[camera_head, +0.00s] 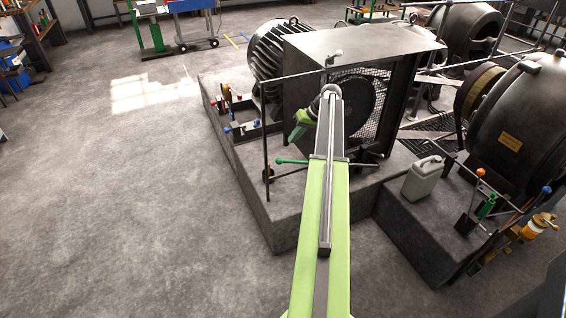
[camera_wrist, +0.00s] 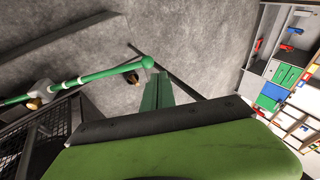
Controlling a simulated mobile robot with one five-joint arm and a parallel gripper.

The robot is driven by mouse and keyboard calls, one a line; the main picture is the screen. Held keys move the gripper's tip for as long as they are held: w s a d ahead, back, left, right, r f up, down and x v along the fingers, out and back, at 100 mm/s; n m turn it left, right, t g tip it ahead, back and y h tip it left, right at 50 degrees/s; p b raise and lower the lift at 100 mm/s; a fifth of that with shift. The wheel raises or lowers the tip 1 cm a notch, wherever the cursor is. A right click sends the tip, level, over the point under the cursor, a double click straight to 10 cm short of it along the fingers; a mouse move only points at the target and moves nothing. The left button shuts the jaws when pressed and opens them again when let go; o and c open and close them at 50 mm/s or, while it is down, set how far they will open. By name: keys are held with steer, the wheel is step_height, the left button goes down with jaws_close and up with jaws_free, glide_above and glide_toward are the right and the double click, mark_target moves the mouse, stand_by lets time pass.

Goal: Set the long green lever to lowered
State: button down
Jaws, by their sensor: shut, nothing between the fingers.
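The long green lever (camera_head: 292,161) shows in the head view at the front of the dark machine. It lies about level in the picture, its ball end to the left, and its right part passes behind my arm. In the wrist view the lever (camera_wrist: 100,75) runs from a pale hub at the left to its ball end near the middle. My gripper (camera_head: 300,124) is green and shut, with nothing in it. In the wrist view its fingertips (camera_wrist: 157,84) are close to the ball end; I cannot tell whether they touch it.
A thin rail post (camera_head: 265,150) stands left of the lever. A grey jug (camera_head: 422,180) and short levers with orange (camera_head: 479,172) and blue (camera_head: 546,190) knobs are to the right. The machine stands on a concrete plinth (camera_head: 287,235). The floor at left is clear.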

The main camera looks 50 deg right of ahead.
steer(key=shift+t, duration=0.3)
steer(key=d, duration=0.1)
steer(key=s+d, duration=0.2)
steer(key=d, duration=0.1)
steer(key=shift+a+f, duration=0.1)
steer(key=b+x, duration=1.1)
steer(key=x, duration=0.3)
steer(key=shift+b, duration=0.35)
